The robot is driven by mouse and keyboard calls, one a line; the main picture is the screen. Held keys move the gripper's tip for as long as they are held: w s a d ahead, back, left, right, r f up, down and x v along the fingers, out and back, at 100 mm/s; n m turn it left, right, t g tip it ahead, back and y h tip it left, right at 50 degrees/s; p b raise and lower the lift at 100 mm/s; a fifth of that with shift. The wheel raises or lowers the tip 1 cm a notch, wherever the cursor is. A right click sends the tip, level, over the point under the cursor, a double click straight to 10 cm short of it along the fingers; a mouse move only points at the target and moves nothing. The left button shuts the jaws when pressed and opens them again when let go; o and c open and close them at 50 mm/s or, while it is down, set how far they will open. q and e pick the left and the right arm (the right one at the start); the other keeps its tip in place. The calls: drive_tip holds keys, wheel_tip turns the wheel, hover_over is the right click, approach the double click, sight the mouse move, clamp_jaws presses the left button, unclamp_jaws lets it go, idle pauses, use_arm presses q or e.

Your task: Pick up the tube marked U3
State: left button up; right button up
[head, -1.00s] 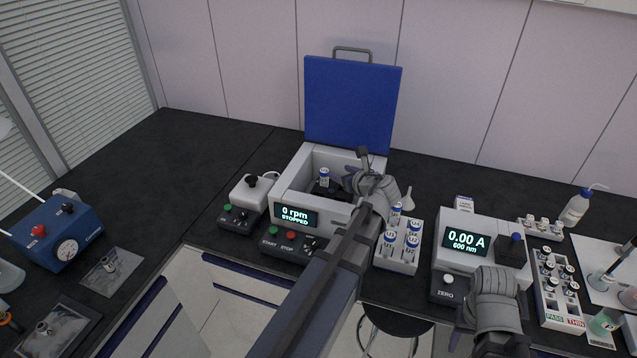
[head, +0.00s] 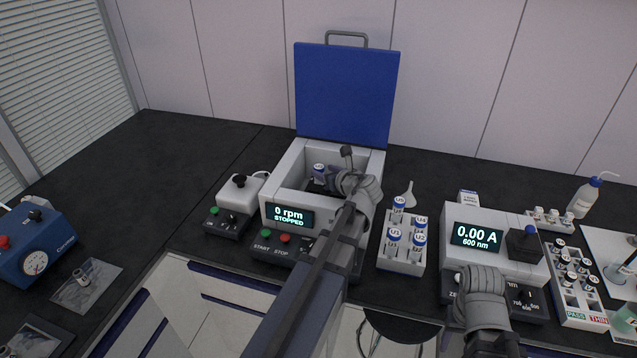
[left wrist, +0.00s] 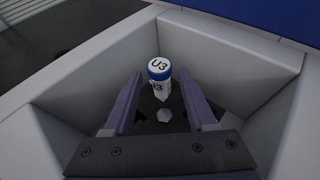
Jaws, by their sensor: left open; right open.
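The tube marked U3 (left wrist: 159,72), white with a blue-ringed cap, stands inside the open centrifuge (head: 290,160). It also shows in the head view (head: 319,171), where the gripper partly covers it. My left gripper (head: 332,177) is inside the centrifuge bowl, open and empty. In the left wrist view its two purple fingers (left wrist: 160,80) lie to either side of U3, with gaps showing between them and the tube. My right gripper (head: 482,300) is at the lower right in front of the photometer; its fingers are hidden from view.
The blue lid (head: 347,95) stands raised behind the bowl, whose walls surround my left gripper. A white rack (head: 400,264) with several U-marked tubes stands to the right. Beyond it are the photometer (head: 495,222) and a PASS/THIN rack (head: 580,318). A small device (head: 240,193) stands left.

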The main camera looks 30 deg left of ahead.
sight(315, 167)
use_arm(q)
drive_tip(key=shift+b+x, duration=1.1)
drive_tip(key=shift+x, duration=2.5)
drive_tip(key=shift+r, duration=0.1)
drive_tip(key=shift+c, duration=0.5)
clamp_jaws()
